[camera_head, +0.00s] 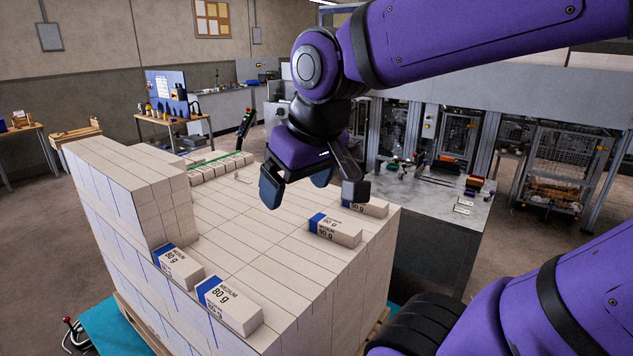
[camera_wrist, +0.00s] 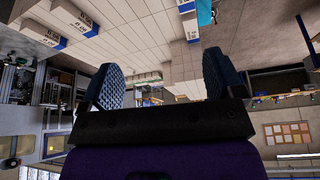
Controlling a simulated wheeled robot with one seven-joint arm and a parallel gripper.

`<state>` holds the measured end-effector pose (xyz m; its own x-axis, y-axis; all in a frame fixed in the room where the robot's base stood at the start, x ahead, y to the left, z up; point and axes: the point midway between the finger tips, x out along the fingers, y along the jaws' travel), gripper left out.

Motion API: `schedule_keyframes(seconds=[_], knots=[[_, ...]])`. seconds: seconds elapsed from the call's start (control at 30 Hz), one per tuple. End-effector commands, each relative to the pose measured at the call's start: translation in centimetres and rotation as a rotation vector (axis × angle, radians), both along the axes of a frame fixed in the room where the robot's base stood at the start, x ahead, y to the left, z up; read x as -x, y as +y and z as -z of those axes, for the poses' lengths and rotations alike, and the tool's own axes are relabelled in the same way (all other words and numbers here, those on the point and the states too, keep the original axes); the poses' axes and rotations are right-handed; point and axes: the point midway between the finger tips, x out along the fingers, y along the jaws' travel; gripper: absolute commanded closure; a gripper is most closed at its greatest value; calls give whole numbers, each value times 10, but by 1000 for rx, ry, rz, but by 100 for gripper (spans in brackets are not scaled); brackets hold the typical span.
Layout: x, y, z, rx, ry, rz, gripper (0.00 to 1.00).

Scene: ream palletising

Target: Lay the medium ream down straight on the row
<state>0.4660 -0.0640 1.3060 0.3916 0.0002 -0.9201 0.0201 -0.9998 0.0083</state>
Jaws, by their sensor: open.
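My gripper (camera_head: 313,188) is open and empty above the top of a large stack of white reams (camera_head: 255,235). Its two blue-padded fingers also show in the wrist view (camera_wrist: 162,85), with nothing between them. Two white reams with blue ends marked "MEDIUM 80 g" lie at the stack's near left: one at the front edge (camera_head: 230,304), one behind it against the raised block (camera_head: 180,266). Two similar reams marked 90 g lie on the right side, one nearer (camera_head: 334,230) and one farther (camera_head: 365,206), partly behind a finger. Which ream is meant I cannot tell.
A raised block of reams (camera_head: 130,193) stands along the stack's left side. A row of small reams (camera_head: 222,167) lies at the far edge. A grey table (camera_head: 440,197) with loose items stands behind on the right. The middle of the stack top is clear.

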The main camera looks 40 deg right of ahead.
Motion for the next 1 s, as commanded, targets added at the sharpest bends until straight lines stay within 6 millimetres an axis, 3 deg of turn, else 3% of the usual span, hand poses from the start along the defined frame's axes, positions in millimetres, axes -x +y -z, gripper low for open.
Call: schedule_keyframes(seconds=[0.1, 0.3, 1.0], knots=[[19, -3, -7, -5, -34, 11, 13], [35, -5, -10, -11, -57, 20, 13], [37, -5, -10, -12, -59, 21, 13]])
